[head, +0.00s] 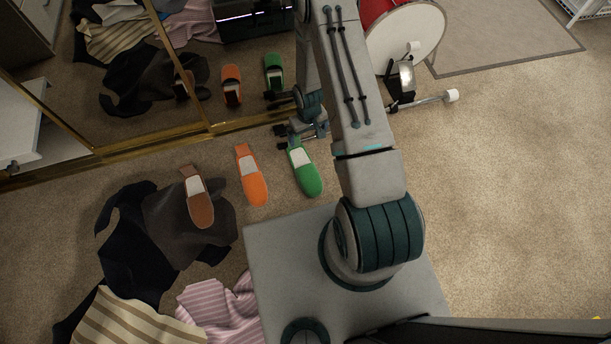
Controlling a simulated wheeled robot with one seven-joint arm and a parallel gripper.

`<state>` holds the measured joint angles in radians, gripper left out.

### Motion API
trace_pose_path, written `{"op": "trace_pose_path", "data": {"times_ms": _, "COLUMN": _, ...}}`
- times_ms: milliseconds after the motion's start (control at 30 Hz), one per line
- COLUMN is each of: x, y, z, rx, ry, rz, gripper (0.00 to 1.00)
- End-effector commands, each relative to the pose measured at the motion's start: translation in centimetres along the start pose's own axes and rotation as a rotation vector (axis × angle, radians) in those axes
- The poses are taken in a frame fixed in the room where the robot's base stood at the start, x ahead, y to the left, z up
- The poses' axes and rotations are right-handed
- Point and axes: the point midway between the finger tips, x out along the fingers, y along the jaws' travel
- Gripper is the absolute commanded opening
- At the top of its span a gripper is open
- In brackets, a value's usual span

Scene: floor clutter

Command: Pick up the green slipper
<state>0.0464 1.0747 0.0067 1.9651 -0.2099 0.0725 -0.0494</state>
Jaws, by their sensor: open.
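The green slipper (307,178) lies on the carpet just ahead of my base, beside my arm. Its light insole shows, and its far end lies close to my gripper. My gripper (286,133) is at the far end of the slipper, partly hidden by my arm. Its jaws are open, and I see nothing held in them. I cannot tell whether it touches the slipper. An orange slipper (256,189) lies to the left of the green one, and a brown slipper (202,210) lies further left, on dark clothing.
A gold-framed mirror (150,141) stands close behind the slippers and reflects them. Dark clothes (136,243), a striped cloth (128,318) and a pink cloth (215,303) lie at left. A drum (415,30) with its pedal (403,80) stands at upper right. Carpet at right is clear.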

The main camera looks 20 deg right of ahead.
Motion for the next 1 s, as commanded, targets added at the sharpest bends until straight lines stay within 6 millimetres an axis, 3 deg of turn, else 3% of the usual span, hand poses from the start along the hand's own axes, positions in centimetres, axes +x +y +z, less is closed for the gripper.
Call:
{"op": "trace_pose_path", "data": {"times_ms": 33, "x": 4.1, "y": -0.3, "z": 0.9, "rx": -0.007, "ry": -0.013, "rz": -0.009, "gripper": 1.00}}
{"op": "trace_pose_path", "data": {"times_ms": 100, "x": 7.3, "y": -0.7, "z": 1.8, "rx": -0.016, "ry": -0.019, "rz": -0.018, "gripper": 1.00}}
{"op": "trace_pose_path", "data": {"times_ms": 233, "x": 11.4, "y": -1.2, "z": 3.1, "rx": -0.027, "ry": -0.026, "rz": -0.031, "gripper": 1.00}}
{"op": "trace_pose_path", "data": {"times_ms": 800, "x": 21.0, "y": -1.8, "z": 4.2, "rx": -0.035, "ry": -0.028, "rz": -0.038, "gripper": 1.00}}
{"op": "trace_pose_path", "data": {"times_ms": 1000, "x": 22.2, "y": -1.8, "z": 4.2, "rx": -0.034, "ry": -0.027, "rz": -0.038, "gripper": 1.00}}
